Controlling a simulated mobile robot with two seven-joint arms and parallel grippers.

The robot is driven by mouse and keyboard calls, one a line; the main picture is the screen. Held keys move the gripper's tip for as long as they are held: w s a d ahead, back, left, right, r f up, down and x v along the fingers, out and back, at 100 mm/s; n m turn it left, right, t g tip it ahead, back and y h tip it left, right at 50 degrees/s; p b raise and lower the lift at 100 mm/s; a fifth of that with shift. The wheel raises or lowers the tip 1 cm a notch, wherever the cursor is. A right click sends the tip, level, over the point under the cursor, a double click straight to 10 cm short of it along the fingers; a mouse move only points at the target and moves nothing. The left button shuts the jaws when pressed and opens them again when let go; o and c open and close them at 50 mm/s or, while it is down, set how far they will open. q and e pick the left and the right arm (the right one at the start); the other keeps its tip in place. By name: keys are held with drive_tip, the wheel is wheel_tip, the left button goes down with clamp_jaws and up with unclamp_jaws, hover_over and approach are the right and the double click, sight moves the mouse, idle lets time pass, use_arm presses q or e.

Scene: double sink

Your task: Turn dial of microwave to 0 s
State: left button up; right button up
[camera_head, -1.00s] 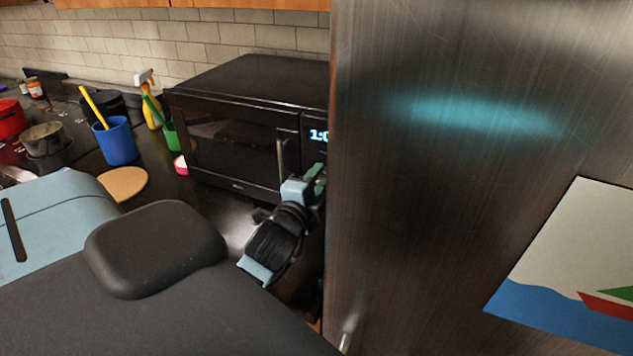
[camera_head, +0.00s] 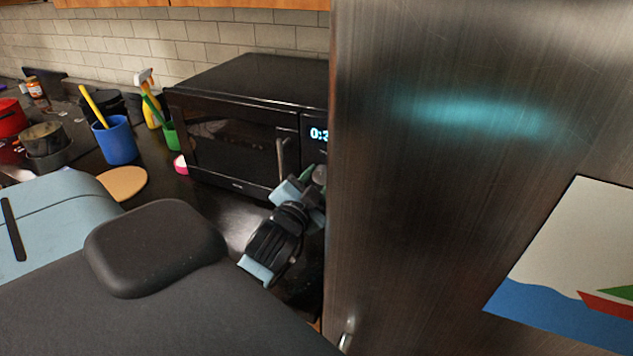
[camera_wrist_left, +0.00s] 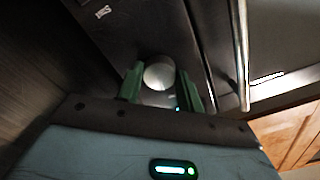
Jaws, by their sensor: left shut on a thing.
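The black microwave (camera_head: 235,140) stands on the counter, its right end hidden behind a tall metal panel. Its display (camera_head: 318,134) is lit and reads "0:" and a digit that may be 2 or 3, the rest cut off. My left gripper (camera_head: 314,177) is at the control panel below the display. In the left wrist view its green fingers (camera_wrist_left: 160,88) are on both sides of the round silver dial (camera_wrist_left: 159,75), shut on it. The wrist looks rolled relative to the microwave. The door handle (camera_wrist_left: 241,55) runs close beside the gripper. My right gripper is not in view.
The tall metal panel (camera_head: 430,220) stands close to the right of my left gripper. Left of the microwave are a blue cup (camera_head: 115,143), a green cup (camera_head: 170,136), a spray bottle (camera_head: 151,112) and a round wooden board (camera_head: 124,183).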

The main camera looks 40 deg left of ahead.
use_arm(q)
drive_tip(key=shift+n, duration=0.3)
drive_tip(key=o, duration=1)
drive_tip(key=b+v, duration=0.1)
drive_tip(key=v, duration=0.7)
drive_tip(key=shift+r, duration=0.1)
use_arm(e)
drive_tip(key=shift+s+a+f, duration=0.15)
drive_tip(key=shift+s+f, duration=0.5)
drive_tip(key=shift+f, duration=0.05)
use_arm(q)
drive_tip(key=shift+w+a, duration=0.1)
